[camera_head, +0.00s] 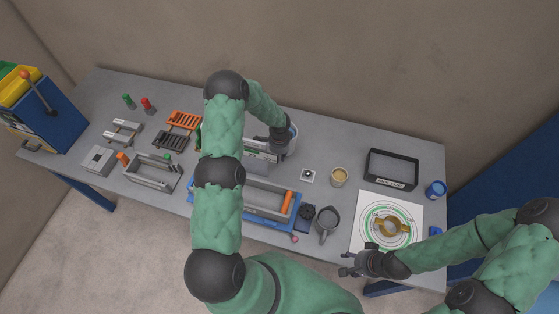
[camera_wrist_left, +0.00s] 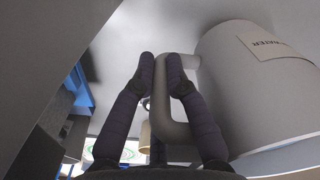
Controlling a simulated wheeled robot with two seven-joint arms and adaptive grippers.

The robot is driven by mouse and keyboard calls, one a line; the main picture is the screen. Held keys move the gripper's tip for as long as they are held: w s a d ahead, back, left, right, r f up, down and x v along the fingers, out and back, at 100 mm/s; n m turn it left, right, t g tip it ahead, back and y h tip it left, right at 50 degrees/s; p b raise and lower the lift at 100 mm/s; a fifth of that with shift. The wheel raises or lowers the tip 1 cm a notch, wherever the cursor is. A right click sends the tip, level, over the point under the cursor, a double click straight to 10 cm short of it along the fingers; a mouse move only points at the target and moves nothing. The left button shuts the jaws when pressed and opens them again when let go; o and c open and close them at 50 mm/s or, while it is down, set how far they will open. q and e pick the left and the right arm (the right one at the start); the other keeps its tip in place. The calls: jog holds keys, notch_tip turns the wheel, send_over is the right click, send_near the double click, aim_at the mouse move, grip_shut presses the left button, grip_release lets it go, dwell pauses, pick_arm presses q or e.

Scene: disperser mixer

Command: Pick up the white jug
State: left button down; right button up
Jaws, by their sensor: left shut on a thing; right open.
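The white jug (camera_wrist_left: 265,100) fills the right of the left wrist view, with a paper label on its side. Its handle (camera_wrist_left: 168,108) passes between the two dark fingers of my left gripper (camera_wrist_left: 161,60), which is shut on it. In the head view the jug (camera_head: 292,136) shows only as a pale sliver behind my left gripper (camera_head: 279,146), at the table's back. Whether its base touches the table is hidden. My right gripper (camera_head: 352,264) is open and empty near the table's front edge, lower right.
On the grey table (camera_head: 330,140), a beige cup (camera_head: 339,177), a black frame (camera_head: 391,168), a dark mug (camera_head: 327,218) and a white mat (camera_head: 411,211) with a brass ring lie to the right. A blue tray (camera_head: 262,220) stands in front. Tools and racks lie left.

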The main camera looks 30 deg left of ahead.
pick_arm(q)
notch_tip(320, 180, up, 14)
jog(key=shift+r+b, duration=0.1)
jog(key=shift+b, duration=0.65)
